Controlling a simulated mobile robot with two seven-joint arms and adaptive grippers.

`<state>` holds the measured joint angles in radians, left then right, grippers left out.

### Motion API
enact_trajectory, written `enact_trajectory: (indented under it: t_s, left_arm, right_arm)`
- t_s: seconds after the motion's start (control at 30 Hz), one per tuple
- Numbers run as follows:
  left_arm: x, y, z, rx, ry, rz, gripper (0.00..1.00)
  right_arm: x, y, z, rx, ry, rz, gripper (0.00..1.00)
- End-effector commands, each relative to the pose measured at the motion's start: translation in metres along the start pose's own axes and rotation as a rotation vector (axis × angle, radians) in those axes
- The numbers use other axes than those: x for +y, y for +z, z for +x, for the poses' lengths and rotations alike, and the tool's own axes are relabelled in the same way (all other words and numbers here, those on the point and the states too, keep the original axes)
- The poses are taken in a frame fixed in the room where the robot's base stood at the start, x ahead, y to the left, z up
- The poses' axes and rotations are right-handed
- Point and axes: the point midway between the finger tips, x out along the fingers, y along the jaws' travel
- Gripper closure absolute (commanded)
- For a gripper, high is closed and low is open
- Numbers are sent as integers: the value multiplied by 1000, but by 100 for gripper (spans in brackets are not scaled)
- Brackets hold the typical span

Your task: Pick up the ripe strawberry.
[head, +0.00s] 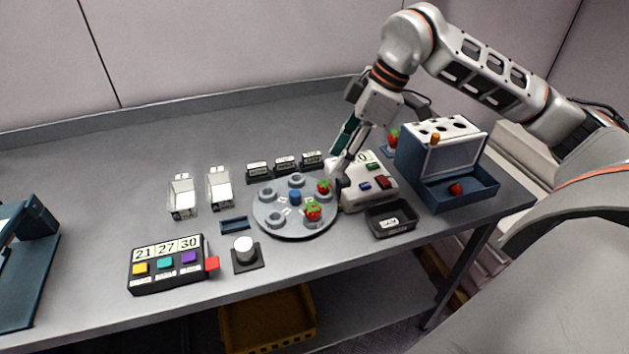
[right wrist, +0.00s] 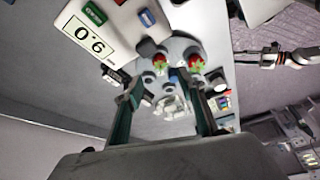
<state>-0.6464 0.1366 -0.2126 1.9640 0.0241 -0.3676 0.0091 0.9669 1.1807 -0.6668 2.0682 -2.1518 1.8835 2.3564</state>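A round grey turntable (head: 290,232) with several ring-shaped seats holds two red strawberries with green leaves. One strawberry (head: 323,187) sits at its right rim and another (head: 313,211) at its front right. Both look red. Both also show in the right wrist view, one (right wrist: 161,88) between the fingers and one (right wrist: 195,65) near the right finger. My right gripper (head: 341,172) is above the turntable's right edge, tilted downward. Its fingers (right wrist: 160,85) are spread and empty. In the right wrist view, what seems to be my left gripper (right wrist: 268,57) is far off and too small to read.
A blue box with a holed top (head: 440,150) and tray (head: 478,186) stands at right; a red berry (head: 456,189) lies in the tray. Another strawberry (head: 393,137) is behind. A white button unit (head: 368,190) and black tray (head: 391,218) flank the turntable. The back left is clear.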

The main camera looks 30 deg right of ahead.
Motion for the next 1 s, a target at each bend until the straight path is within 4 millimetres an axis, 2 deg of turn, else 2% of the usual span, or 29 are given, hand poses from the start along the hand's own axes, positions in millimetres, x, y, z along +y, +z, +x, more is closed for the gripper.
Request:
enact_trajectory:
  t_s: [0.43,0.7,0.97,1.0]
  left_arm:
    - [1,5,-1,-7,2,1,65]
    - [1,6,-1,-10,3,2,65]
    - [0,5,0,-8,2,3,65]
    - [0,4,0,-7,2,3,65]
  right_arm:
    - [1,4,34,-14,12,25,61]
    - [-2,4,71,-13,10,25,61]
    - [-1,4,75,-12,13,24,61]
    - [-1,4,75,-12,13,24,67]
